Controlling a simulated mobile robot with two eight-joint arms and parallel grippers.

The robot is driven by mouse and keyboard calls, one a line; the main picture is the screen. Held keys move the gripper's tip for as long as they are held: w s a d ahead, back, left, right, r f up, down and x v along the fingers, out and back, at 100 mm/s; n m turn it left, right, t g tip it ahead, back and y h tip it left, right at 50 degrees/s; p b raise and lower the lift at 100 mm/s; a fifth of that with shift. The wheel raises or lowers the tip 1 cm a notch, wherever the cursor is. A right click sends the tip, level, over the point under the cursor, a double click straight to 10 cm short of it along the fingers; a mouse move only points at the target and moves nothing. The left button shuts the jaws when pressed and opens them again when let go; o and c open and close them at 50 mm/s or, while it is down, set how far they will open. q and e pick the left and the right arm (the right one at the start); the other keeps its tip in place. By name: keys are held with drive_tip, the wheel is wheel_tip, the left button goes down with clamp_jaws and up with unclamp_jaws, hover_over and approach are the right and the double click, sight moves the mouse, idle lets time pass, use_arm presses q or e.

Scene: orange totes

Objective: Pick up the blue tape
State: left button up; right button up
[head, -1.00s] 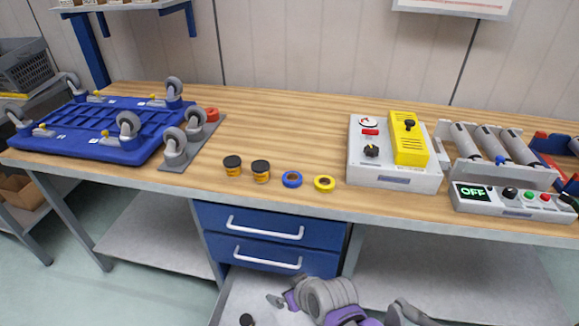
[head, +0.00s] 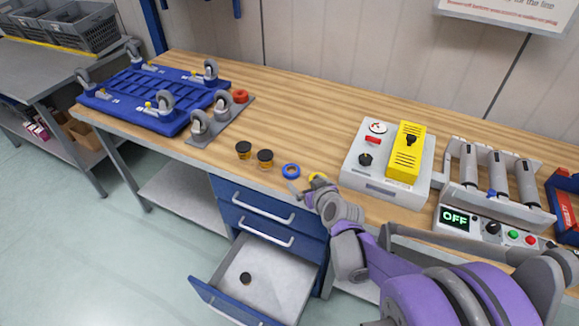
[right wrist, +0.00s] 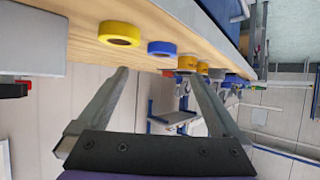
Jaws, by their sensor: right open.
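The blue tape (head: 291,170) is a small ring lying flat near the front edge of the wooden bench. It also shows in the right wrist view (right wrist: 162,48), beyond the fingertips and between their directions. The yellow tape (head: 317,178) lies just right of it, partly hidden by my right gripper in the head view; it shows whole in the right wrist view (right wrist: 119,33). My right gripper (head: 301,192) is open and empty at the bench's front edge, close to both tapes and apart from the blue one. My left gripper is in neither view.
A grey control box with a yellow cover (head: 405,150) stands to the right. A drawer (head: 262,278) below is pulled open. The bench behind the tapes is clear.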

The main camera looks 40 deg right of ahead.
sight(290, 169)
drive_tip(key=x, duration=0.4)
drive_tip(key=shift+w+b, duration=0.3)
drive_tip(key=shift+x, duration=3.15)
drive_tip(key=shift+a, duration=0.1)
drive_tip(key=c, duration=1.3)
